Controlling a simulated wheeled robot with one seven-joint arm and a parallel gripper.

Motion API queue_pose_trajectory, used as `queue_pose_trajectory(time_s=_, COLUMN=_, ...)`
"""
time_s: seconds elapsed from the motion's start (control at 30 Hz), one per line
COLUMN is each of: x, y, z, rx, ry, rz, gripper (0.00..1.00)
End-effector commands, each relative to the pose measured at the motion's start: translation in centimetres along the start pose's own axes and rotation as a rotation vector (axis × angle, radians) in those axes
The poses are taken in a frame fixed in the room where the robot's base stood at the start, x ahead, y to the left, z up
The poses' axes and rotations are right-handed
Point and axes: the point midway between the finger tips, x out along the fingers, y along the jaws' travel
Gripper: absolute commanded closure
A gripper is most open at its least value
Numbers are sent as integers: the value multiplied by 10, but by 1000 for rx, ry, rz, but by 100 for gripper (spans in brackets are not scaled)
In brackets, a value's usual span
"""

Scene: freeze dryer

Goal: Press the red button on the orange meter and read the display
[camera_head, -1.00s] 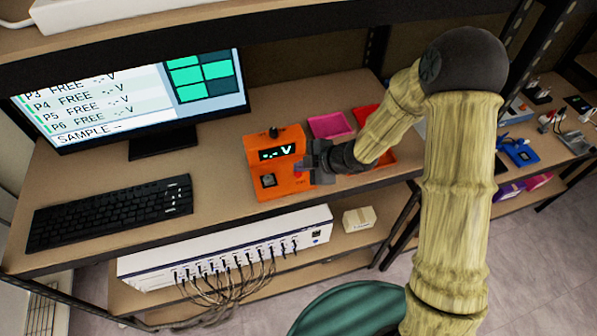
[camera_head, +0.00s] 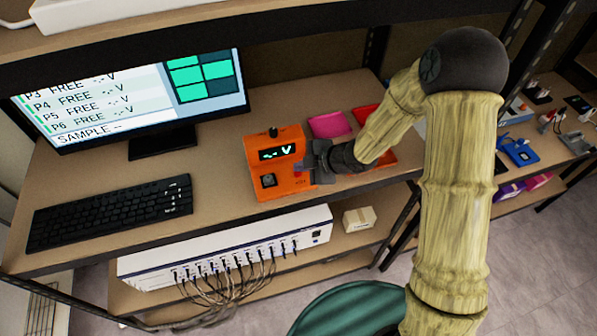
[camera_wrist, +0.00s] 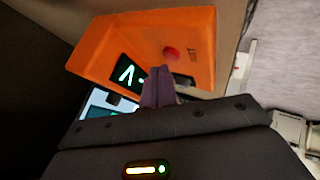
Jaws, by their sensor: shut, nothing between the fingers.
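The orange meter (camera_head: 259,185) stands on the shelf in the head view, right of the keyboard; it also shows in the wrist view (camera_wrist: 110,40). Its dark display (camera_head: 277,153) reads "-.- V" in pale green. The red button (camera_wrist: 171,54) shows in the wrist view beside the label "TEST", just beyond my fingertips; in the head view my gripper mostly hides it. My gripper (camera_wrist: 158,72) is shut and empty, at the meter's right side in the head view (camera_head: 303,167). Whether the fingertips touch the meter is unclear.
A monitor (camera_head: 240,101) listing "FREE -.- V" lines and a keyboard (camera_head: 110,212) are to the left. A pink tray (camera_head: 328,125) and red trays lie behind and beside my gripper. A white cabled unit (camera_head: 222,246) sits on the lower shelf.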

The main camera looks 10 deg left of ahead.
Motion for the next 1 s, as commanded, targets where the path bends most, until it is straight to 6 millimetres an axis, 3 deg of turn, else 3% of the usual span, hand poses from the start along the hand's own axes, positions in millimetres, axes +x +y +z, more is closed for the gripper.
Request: queue_pose_trajectory(time_s=1.0, x=8, y=-7, z=5, rx=0, ry=0, rz=0, gripper=100)
